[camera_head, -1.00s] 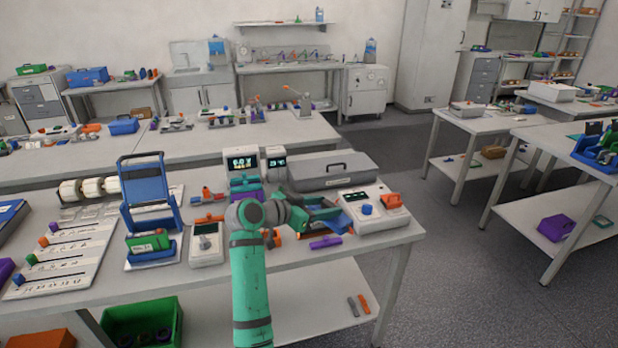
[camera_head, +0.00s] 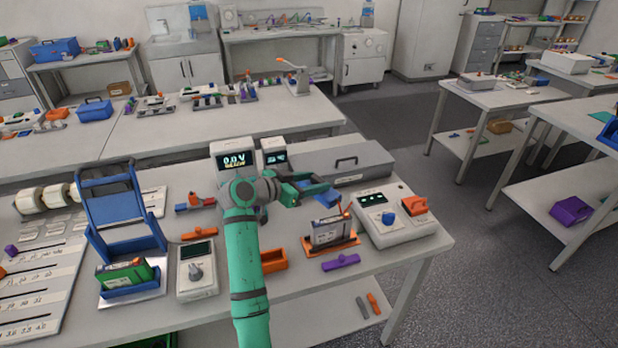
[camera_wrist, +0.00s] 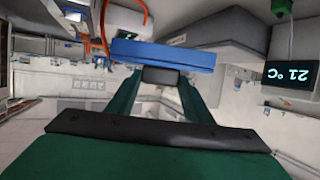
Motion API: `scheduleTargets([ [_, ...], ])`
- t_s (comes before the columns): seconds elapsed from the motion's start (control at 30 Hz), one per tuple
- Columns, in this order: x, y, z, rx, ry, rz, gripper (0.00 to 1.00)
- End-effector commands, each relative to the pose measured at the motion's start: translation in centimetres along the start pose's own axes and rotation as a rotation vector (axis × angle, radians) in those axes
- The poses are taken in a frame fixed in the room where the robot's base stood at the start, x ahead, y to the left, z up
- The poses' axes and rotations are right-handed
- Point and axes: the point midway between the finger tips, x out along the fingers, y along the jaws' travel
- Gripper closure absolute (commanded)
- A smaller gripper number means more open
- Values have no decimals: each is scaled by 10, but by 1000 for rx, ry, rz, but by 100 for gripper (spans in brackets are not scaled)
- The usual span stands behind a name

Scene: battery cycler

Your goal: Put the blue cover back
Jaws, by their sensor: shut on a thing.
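My gripper (camera_head: 312,188) is shut on the blue cover (camera_head: 328,198) and holds it above the bench. In the wrist view, my gripper (camera_wrist: 160,75) reaches the blue cover (camera_wrist: 165,56), a flat blue bar lying crosswise at the fingertips. Below the cover in the head view, a grey battery pack (camera_head: 328,232) stands upright in an orange holder (camera_head: 332,247). The cover looks apart from the pack, but the exact gap is hard to tell. An orange wire shows close to the pack's right side.
A white tester (camera_head: 385,225) with a blue knob and orange part stands right of the pack. A grey case (camera_head: 345,160) is behind. A purple bar (camera_head: 341,262) and an orange box (camera_head: 273,260) lie in front. A blue stand (camera_head: 115,215) is at left.

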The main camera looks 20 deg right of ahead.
Motion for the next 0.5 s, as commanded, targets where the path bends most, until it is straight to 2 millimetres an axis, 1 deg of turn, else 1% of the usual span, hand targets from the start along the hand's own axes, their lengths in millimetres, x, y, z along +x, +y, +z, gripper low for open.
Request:
scheduleTargets([
  [0.1, 7, 2, 14, 0, 0, 3, 79],
  [0.37, 13, 3, 28, 2, 0, 4, 79],
  [0.5, 16, 2, 41, -1, -1, 2, 79],
])
